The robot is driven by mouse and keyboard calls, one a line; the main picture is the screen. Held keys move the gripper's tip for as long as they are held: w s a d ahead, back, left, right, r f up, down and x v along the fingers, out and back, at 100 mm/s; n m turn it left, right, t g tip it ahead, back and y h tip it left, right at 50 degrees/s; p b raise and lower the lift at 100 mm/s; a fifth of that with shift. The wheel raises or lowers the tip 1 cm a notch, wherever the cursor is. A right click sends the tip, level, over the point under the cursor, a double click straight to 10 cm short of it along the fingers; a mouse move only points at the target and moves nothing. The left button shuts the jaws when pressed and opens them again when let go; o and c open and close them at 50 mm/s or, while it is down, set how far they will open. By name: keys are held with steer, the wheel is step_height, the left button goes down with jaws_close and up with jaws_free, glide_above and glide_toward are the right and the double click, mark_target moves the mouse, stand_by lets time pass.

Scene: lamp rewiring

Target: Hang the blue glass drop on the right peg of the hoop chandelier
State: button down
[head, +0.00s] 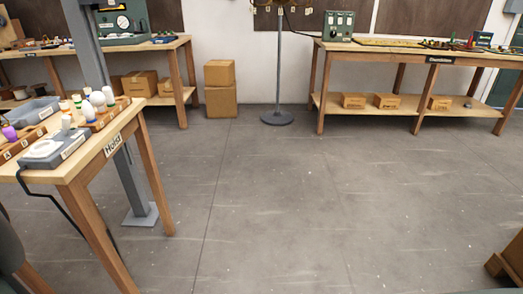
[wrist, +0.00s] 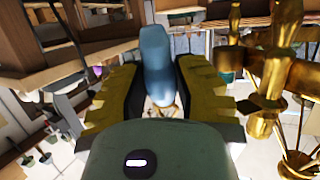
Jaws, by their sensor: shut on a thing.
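The blue glass drop (wrist: 156,62) shows in the wrist view, upright between the fingers. My gripper (wrist: 157,88) is shut on it, with one yellow-padded finger on each side. Brass metalwork (wrist: 275,75) with a thick post and arms stands to the right in the wrist view, apart from the drop; I cannot tell whether it is the hoop chandelier. No peg can be made out for certain. My gripper does not show in the head view.
In the head view a bench marked Hold (head: 112,145) stands at left, with bulbs and trays on it. Another bench (head: 440,57) stands at back right. Stacked boxes (head: 220,88) and a stand base (head: 277,118) are at the back wall. The middle floor is clear.

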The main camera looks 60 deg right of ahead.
steer(key=s+a+n+g+y+b, duration=0.1)
steer(key=s+a+n+y+b, duration=0.2)
steer(key=s, duration=1)
steer(key=a+n+y, duration=0.2)
steer(key=a+y, duration=0.3)
steer(key=a, duration=0.2)
steer(key=shift+f+b, duration=0.3)
steer(key=shift+b, duration=0.1)
steer(key=shift+a, duration=0.1)
